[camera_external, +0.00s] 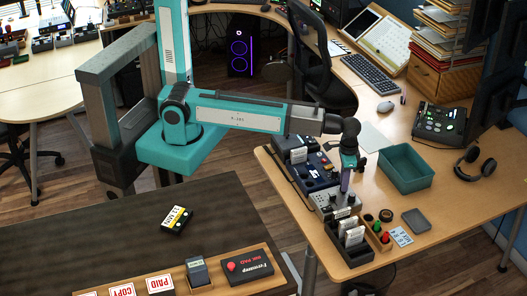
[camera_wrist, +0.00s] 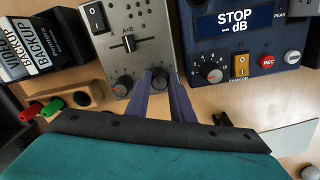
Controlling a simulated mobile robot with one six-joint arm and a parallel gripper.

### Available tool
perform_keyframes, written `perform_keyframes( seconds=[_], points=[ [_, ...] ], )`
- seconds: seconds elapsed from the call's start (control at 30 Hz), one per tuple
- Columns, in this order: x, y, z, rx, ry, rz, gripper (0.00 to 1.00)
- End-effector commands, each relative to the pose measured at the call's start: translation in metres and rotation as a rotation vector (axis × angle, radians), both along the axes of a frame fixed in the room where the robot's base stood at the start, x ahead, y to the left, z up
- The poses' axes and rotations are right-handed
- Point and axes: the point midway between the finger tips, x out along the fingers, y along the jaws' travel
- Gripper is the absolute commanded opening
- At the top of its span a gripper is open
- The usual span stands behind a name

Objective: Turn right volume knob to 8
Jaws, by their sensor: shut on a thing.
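The grey mixer (camera_wrist: 137,35) has two dark round knobs along its near edge. My gripper's (camera_wrist: 161,84) purple fingers are shut on the right volume knob (camera_wrist: 160,74), one finger on each side. The fingers hide part of that knob and its scale, so I cannot read its setting. The left knob (camera_wrist: 122,86) is free, with a red mark beside it. In the external view my gripper (camera_external: 345,188) points down onto the mixer (camera_external: 326,198) on the wooden desk.
A blue recorder (camera_wrist: 250,45) with its own knob (camera_wrist: 212,70) stands close right of the mixer. Labelled tapes (camera_wrist: 45,45) and a wooden block with red and green plugs (camera_wrist: 85,97) are at left. A teal bin (camera_external: 407,170) stands beyond the arm.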

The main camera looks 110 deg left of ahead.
Motion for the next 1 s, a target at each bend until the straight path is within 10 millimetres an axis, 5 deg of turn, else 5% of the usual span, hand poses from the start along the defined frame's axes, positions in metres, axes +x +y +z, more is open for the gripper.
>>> perform_keyframes(
  seconds=[1.0],
  points=[
    [0.0012, 0.0011, 0.0004, 0.001, 0.0, -0.937, 0.0]
  ],
)
